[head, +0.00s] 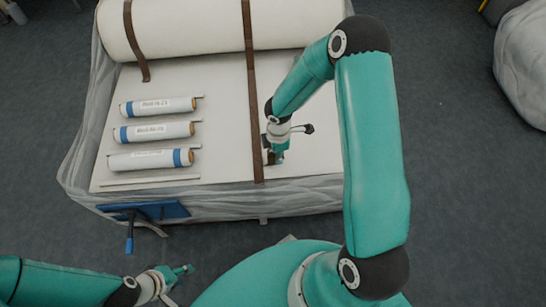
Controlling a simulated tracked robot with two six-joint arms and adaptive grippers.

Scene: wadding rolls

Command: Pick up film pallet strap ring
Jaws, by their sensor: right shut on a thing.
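The film-wrapped pallet (225,140) has a flat pale top with two brown straps, one (252,105) running down to the front edge and one (134,45) at the left. My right gripper (274,158) points down at the pallet top near its front edge, just right of the longer strap. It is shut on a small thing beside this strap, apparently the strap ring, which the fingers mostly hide. My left gripper (184,270) is low at the left, in front of the pallet and away from it. Its fingers are too small to read, and I see nothing clearly held in it.
A large white wadding roll (190,25) lies across the back of the pallet. Several small labelled tubes with blue bands (150,131) lie at the left. A blue panel (150,211) is at the front left edge. A pale wrapped bulk (525,65) stands far right; grey floor lies between.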

